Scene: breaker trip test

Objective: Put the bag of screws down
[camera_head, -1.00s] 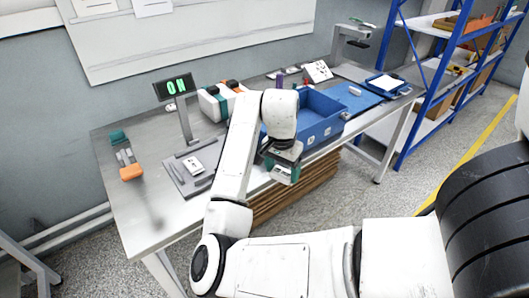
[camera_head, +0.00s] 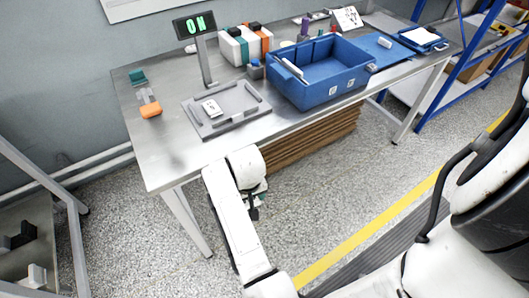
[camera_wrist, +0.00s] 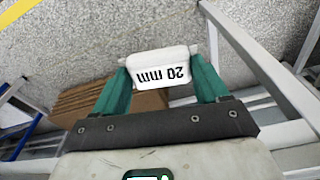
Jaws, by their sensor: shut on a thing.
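In the wrist view my gripper (camera_wrist: 160,78) has its two teal fingers closed on a white bag of screws (camera_wrist: 159,62) marked "20 mm", which reads upside down. The bag is held off any surface, with speckled floor behind it. In the head view my gripper (camera_head: 258,204) hangs in front of the workbench (camera_head: 160,165), beyond its front edge and over the floor. The bag is mostly hidden by the arm in that view.
On the bench are a grey tray (camera_head: 240,122) with a white card, a blue bin (camera_head: 325,90), a display reading "ON" (camera_head: 194,25) and an orange-ended item (camera_head: 151,110). Stacked cardboard (camera_head: 310,138) lies below. The bench's front left is bare.

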